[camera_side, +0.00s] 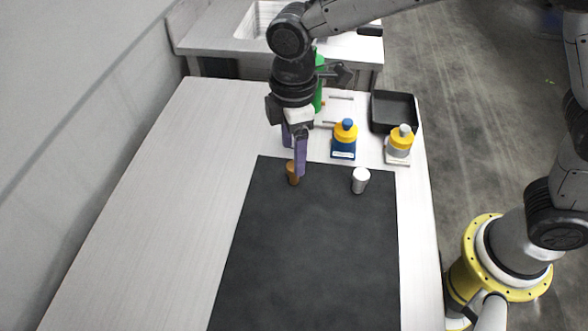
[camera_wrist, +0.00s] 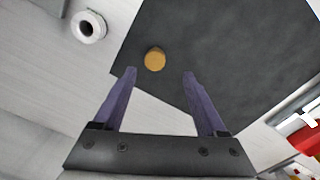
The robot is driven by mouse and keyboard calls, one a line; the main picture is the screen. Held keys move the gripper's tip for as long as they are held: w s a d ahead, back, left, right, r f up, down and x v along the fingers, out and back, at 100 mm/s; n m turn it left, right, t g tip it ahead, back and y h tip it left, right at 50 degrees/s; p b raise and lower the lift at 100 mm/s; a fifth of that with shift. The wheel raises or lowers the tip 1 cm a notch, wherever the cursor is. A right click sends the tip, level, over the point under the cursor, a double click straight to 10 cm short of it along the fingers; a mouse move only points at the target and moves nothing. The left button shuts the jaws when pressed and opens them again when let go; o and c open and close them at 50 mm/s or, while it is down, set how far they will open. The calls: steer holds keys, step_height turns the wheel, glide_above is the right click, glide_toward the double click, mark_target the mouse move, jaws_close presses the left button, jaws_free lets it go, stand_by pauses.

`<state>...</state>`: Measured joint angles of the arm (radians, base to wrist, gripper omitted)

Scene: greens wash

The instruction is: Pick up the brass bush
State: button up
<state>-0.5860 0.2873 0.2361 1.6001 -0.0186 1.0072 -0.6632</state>
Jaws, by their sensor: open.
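The brass bush (camera_side: 292,174) is a small brown-gold cylinder standing near the far edge of the dark mat (camera_side: 310,260). In the wrist view the brass bush (camera_wrist: 155,59) shows as a round golden top on the mat (camera_wrist: 225,40). My gripper (camera_side: 294,160) has purple fingers, open and pointing down at the bush; one finger partly covers it in the side view. In the wrist view my gripper (camera_wrist: 160,73) has its fingertips apart, with the bush just beyond them and within their sideways gap. No contact with the bush is clear.
A silver-white cylinder (camera_side: 360,180) stands on the mat to the right. A blue-yellow bottle (camera_side: 344,140), a grey-yellow bottle (camera_side: 399,142) and a black tray (camera_side: 394,126) are behind. A white ring-shaped thing (camera_wrist: 88,27) lies off the mat. The mat's near part is clear.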

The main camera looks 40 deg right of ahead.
mark_target(293, 179)
steer(key=shift+w+d+f, duration=0.1)
steer(key=shift+w+f, duration=0.05)
steer(key=shift+f, duration=1)
steer(key=shift+w+d+f, duration=0.1)
steer(key=shift+d+f, duration=0.05)
steer(key=shift+f, duration=1.05)
steer(key=shift+w+d+f, duration=0.1)
steer(key=shift+w+f, duration=0.05)
steer(key=shift+f, duration=1)
jaws_close()
